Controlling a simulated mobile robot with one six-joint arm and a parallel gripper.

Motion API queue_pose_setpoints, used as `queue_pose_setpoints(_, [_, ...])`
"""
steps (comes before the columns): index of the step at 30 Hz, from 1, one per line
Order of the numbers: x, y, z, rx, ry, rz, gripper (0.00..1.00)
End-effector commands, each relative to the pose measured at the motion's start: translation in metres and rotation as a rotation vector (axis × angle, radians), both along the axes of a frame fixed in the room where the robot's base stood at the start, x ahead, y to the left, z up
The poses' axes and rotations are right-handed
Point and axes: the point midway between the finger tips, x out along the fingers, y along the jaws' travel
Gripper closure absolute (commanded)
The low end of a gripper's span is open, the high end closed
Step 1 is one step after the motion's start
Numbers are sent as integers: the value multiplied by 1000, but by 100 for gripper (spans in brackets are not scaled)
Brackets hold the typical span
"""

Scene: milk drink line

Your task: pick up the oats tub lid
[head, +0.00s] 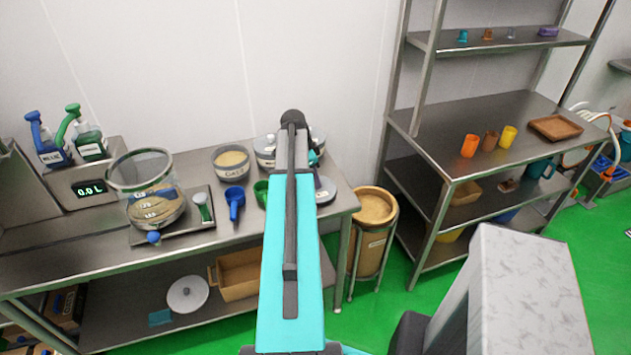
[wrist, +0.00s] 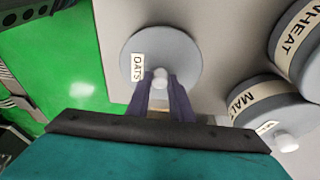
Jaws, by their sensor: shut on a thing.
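The oats tub lid (wrist: 185,50) is a round grey disc with an OATS label and a pale knob, seen in the wrist view near the bench's edge. In the head view part of the lid (head: 326,190) shows just right of my arm. My gripper (wrist: 161,82) is shut on the lid's knob, one finger on each side. Whether the lid rests on the bench or is slightly above it, I cannot tell. The oats tub (head: 231,163) stands open on the bench, left of my arm.
Closed wheat (wrist: 300,42) and malt (wrist: 265,100) tubs stand close to the right of the lid in the wrist view. A blue scoop (head: 235,202) and a glass bowl (head: 140,172) are on the bench. A tan bin (head: 372,235) stands beyond the bench's right end.

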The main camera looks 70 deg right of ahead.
Motion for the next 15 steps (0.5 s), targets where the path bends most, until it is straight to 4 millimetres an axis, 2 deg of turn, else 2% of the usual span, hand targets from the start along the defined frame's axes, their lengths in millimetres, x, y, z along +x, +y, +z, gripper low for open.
queue_pose_setpoints(15, [1, -1, 59, -4, -2, 1, 100])
